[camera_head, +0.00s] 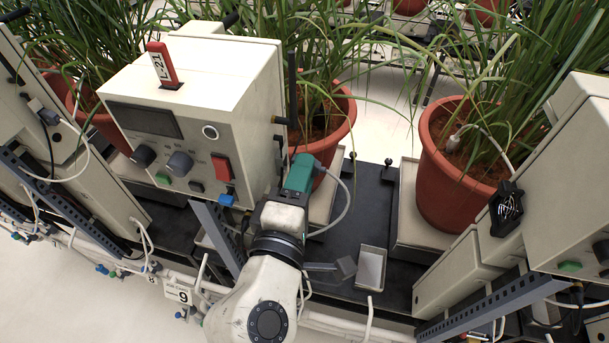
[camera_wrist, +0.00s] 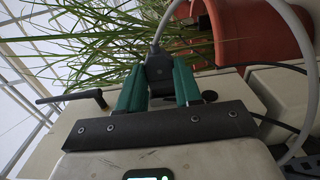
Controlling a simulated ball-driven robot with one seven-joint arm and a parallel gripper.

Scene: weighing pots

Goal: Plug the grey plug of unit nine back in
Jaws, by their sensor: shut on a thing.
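My gripper (camera_head: 301,172) has green fingers and is beside the right side of the cream control box (camera_head: 218,95). A label with the number 9 (camera_head: 183,295) hangs on the rail below that box. In the wrist view, my gripper (camera_wrist: 159,88) is shut on a dark grey plug (camera_wrist: 158,69), which sits between the green fingers. A grey cable (camera_wrist: 165,27) leaves the plug and arcs to the right. The cable also shows in the head view (camera_head: 346,198), looping beside my gripper. The plug's front and any socket facing it are hidden, so I cannot tell whether they touch.
Red pots with tall grass stand behind (camera_head: 330,130) and at right (camera_head: 445,185). Leaves hang near my gripper. A small metal tray (camera_head: 370,268) lies on the dark bench (camera_head: 345,300). Another control box (camera_head: 570,170) stands at right. A red L-21 tag (camera_head: 161,62) tops the left box.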

